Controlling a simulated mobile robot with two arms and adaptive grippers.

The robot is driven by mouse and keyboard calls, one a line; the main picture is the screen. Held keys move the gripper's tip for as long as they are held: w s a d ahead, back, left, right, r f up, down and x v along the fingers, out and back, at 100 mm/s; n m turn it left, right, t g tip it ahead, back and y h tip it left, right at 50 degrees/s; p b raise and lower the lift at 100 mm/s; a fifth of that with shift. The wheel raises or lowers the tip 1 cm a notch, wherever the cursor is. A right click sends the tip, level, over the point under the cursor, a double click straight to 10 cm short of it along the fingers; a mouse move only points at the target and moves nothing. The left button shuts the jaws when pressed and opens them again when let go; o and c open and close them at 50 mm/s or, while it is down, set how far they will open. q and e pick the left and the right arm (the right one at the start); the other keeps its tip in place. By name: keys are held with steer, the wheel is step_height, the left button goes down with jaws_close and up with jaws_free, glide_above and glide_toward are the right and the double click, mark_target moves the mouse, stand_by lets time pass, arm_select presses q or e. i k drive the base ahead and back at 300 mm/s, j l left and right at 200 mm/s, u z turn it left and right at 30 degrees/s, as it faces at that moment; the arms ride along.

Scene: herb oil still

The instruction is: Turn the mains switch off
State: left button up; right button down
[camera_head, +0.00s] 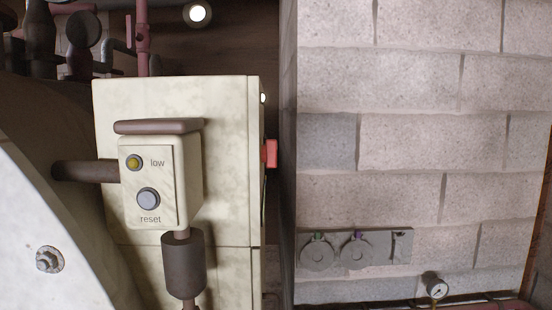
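A red block-like part (270,153) sticks out from the right side of a cream cabinet (226,180), close to the wall corner. It may be the mains switch, but I see it edge-on with no readable label, and I cannot tell its position. Neither of my grippers is in view.
A cream box (165,205) in front of the cabinet has a yellow light marked "low" and a grey "reset" button. A pale curved panel (60,215) fills the lower left. Two round grey fittings (335,250) and a gauge (435,285) are by the block wall (420,150).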

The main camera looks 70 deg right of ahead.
mark_target(268, 152)
steer(key=l+z, duration=0.1)
steer(key=z, duration=0.35)
steer(key=k+l+z, duration=0.1)
steer(key=z, duration=0.35)
steer(key=l+z, duration=0.2)
steer(key=z, duration=0.25)
steer(key=l+z, duration=0.15)
steer(key=z, duration=0.3)
steer(key=l, duration=0.15)
steer(key=i+z, duration=0.05)
